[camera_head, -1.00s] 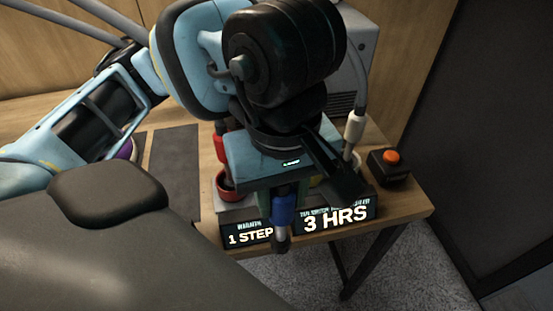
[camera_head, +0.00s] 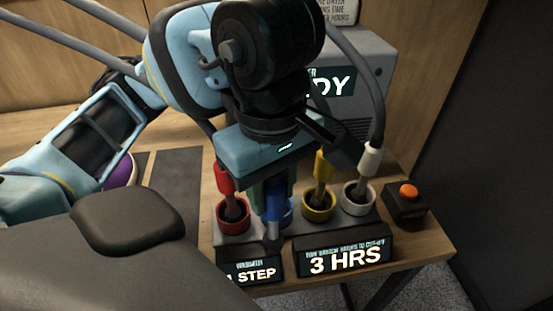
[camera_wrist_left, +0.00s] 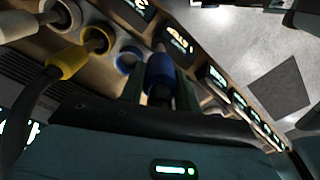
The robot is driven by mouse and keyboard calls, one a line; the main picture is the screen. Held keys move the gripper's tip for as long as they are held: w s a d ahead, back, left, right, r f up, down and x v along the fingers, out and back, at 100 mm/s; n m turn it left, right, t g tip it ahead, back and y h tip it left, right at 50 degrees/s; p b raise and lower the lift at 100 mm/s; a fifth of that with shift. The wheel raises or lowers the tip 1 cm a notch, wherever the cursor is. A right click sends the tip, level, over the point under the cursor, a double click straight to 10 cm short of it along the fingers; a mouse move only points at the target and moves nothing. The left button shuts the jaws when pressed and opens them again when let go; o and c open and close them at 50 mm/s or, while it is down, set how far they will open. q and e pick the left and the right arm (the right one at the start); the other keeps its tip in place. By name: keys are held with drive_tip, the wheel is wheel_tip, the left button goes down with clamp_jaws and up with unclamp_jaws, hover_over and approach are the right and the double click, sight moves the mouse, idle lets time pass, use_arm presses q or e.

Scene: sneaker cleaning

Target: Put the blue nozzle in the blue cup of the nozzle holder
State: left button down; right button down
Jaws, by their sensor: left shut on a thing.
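My left gripper (camera_head: 273,192) is shut on the blue nozzle (camera_head: 273,208), which hangs with its grey tip down. The nozzle also shows between the fingers in the left wrist view (camera_wrist_left: 160,72). The blue cup (camera_head: 289,213) is partly hidden behind the nozzle in the head view. In the left wrist view the blue cup (camera_wrist_left: 122,60) looks empty, and the nozzle is beside it, outside its rim. The nozzle holder (camera_head: 236,239) is a grey block carrying a row of coloured cups. My right gripper is not in view.
Red (camera_head: 224,178), yellow (camera_head: 322,165) and white (camera_head: 371,160) nozzles stand in their cups, with hoses rising. Two lit displays, one reading 3 HRS (camera_head: 345,259), front the holder. A button box (camera_head: 405,204) stands right. A dark mat (camera_head: 175,190) lies left.

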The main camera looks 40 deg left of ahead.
use_arm(q)
drive_tip(key=w+a+f, duration=0.4)
drive_tip(key=w+a, duration=0.2)
drive_tip(key=w, duration=0.1)
drive_tip(key=shift+w+f, duration=0.2)
drive_tip(key=shift+w, duration=0.2)
drive_tip(key=shift+d, duration=0.1)
drive_tip(key=shift+f, duration=0.2)
drive_tip(key=c, duration=1)
unclamp_jaws()
